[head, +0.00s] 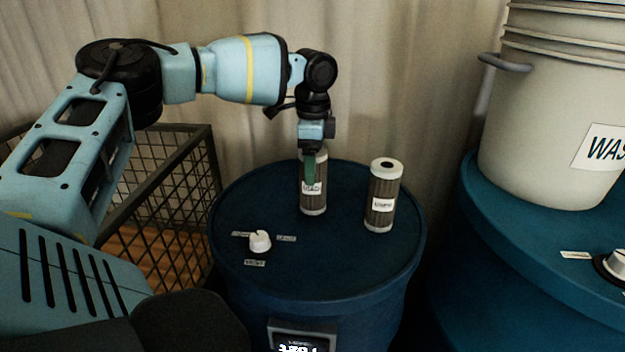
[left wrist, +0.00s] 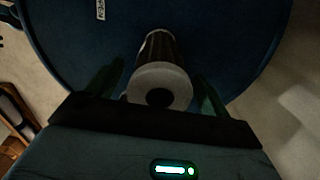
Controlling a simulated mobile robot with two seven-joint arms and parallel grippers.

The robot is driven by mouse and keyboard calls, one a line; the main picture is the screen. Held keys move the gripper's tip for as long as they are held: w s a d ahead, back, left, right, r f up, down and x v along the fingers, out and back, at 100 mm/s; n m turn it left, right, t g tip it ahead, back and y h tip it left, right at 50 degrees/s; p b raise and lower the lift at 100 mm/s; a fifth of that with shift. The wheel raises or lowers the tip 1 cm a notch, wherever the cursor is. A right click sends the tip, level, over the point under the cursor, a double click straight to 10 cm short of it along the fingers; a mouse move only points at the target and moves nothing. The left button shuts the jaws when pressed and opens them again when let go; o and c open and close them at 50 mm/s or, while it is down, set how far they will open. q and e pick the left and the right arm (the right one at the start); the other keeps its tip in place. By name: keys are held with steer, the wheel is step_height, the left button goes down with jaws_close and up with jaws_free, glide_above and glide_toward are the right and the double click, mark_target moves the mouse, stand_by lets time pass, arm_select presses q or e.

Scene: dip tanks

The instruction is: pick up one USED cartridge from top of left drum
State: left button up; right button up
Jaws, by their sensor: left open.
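Two upright cartridges with white end caps and dark ribbed bodies stand on the blue left drum (head: 330,255). My left gripper (head: 308,170) points down over the left cartridge (head: 313,198), which has a white label partly hidden by a green finger. In the left wrist view this cartridge (left wrist: 160,85) stands between the two green fingers of my open gripper (left wrist: 160,85), with a gap on each side. The right cartridge (head: 382,194) stands apart, its label facing the head camera, too small to read surely. My right gripper is not in view.
A white knob (head: 260,241) with small labels sits on the drum top at the front left. A wire-mesh crate (head: 185,185) stands left of the drum. A pale bucket (head: 535,110) stands on another blue drum (head: 475,265) at right. A curtain hangs close behind.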

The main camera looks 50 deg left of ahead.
arm_select(q)
steer(key=shift+f, duration=0.65)
steer(key=shift+c, duration=0.4)
steer(key=c, duration=1.2)
steer(key=shift+r, duration=0.1)
step_height(320, 180, up, 18)
steer(key=shift+f, duration=0.1)
